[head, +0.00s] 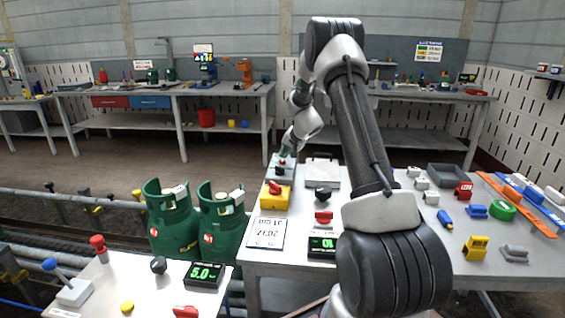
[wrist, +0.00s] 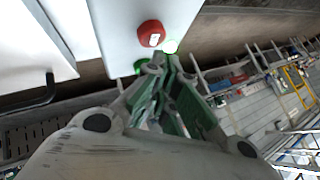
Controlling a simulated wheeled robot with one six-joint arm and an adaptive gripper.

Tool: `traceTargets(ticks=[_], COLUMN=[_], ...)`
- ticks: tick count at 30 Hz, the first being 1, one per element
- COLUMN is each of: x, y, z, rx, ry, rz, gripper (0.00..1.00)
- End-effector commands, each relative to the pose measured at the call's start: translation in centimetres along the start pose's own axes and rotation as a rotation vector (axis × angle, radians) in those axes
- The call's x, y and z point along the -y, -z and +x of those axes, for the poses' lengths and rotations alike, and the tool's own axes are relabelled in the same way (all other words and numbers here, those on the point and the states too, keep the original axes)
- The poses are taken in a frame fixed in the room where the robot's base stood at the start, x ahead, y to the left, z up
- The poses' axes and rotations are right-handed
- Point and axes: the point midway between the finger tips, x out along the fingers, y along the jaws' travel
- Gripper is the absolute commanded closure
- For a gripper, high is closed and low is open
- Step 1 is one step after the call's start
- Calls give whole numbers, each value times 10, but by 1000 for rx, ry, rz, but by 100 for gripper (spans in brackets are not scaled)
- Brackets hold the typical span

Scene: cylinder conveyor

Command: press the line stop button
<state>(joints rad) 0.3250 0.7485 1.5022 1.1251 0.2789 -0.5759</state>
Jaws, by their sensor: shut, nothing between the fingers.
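A red button (wrist: 151,34) with a white mark sits on a pale panel (wrist: 115,25) in the wrist view. I take it as the line stop button, but cannot read its label. A green button (wrist: 140,67) beside it is partly hidden by my fingers. My gripper (wrist: 168,58) is shut and empty, its tips close to the red button and slightly to its right; I cannot tell whether they touch. In the head view my gripper (head: 284,153) is just above the small grey control box (head: 271,172) at the table's back, whose buttons look small and dark.
A yellow box with a red knob (head: 275,188) stands in front of the control box. Black and red knobs, a display (head: 322,246) and a sign (head: 267,232) are nearby. Two green gas cylinders (head: 170,222) stand left of the table. A grey tray (head: 447,176) lies right.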

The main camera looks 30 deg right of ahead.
Motion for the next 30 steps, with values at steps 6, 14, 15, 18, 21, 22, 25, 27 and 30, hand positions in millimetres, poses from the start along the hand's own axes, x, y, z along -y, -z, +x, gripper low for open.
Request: traceTargets(ticks=[6,14,15,18,21,22,25,27,30], x=[0,-4,-4,-4,-4,-4,-4,-4,-5], y=[0,-4,-4,-4,-4,-4,-4,-4,-5], z=[0,5,6,6,6,6,6,6,7], rx=[0,0,0,0,0,0,0,0,0], ry=[0,0,0,0,0,0,0,0,0], rz=[0,0,0,0,0,0,0,0,1], gripper=[100,100,100,100,100,100,100,100,100])
